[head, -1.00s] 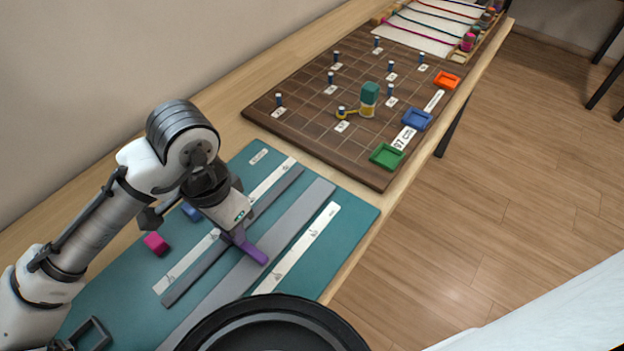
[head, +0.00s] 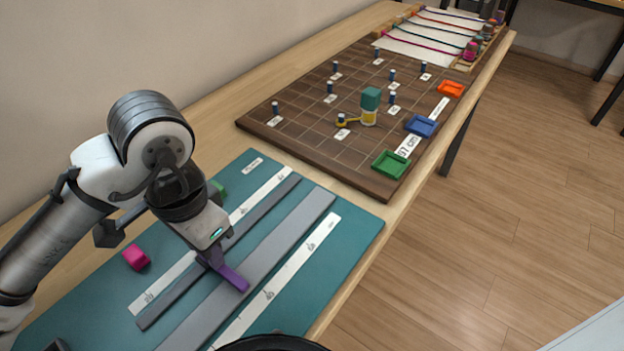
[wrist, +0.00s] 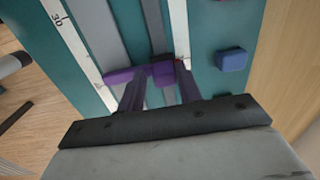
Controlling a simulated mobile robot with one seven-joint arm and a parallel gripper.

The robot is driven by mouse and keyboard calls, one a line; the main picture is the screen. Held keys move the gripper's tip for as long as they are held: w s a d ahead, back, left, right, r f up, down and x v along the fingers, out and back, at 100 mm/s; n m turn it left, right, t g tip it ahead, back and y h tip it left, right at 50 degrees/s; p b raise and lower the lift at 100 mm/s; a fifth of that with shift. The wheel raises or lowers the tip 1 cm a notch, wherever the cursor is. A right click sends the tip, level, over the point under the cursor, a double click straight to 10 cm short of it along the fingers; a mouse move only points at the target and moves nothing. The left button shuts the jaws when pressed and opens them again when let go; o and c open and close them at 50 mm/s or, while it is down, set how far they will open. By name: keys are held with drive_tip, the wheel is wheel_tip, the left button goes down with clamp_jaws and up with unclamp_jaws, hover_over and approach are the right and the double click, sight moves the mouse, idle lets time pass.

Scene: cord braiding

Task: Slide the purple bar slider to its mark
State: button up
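The purple bar slider (head: 232,277) lies across the grey tracks on the teal mat, between two white scale strips. It also shows in the wrist view (wrist: 118,76), with its left end near a scale strip. My gripper (head: 212,262) points down at the slider's far-left part. In the wrist view my gripper's fingers (wrist: 160,76) stand on either side of a raised part of the slider and look closed on it. The near scale strip (head: 290,270) has small printed marks, too small to read. My wrist hides part of the far scale strip (head: 266,193).
A magenta block (head: 136,257) and a green block (head: 218,189) sit on the mat beyond the tracks. A blue block (wrist: 231,59) shows in the wrist view. A brown pegboard (head: 340,165) lies farther back. The track on both sides of the slider looks clear.

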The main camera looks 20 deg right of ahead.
drive_tip(key=shift+s+d+f+h+p, duration=0.2)
drive_tip(key=shift+d+h+p, duration=0.1)
drive_tip(key=shift+p, duration=0.55)
drive_tip(key=r+p, duration=0.1)
drive_tip(key=w+r+p, duration=0.1)
drive_tip(key=shift+a+p, duration=0.35)
drive_tip(key=shift+a, duration=0.05)
wheel_tip(320, 180, up, 4)
drive_tip(key=p, duration=0.3)
drive_tip(key=shift+f+p, duration=0.1)
drive_tip(key=shift+p, duration=0.25)
drive_tip(key=shift+f, duration=0.1)
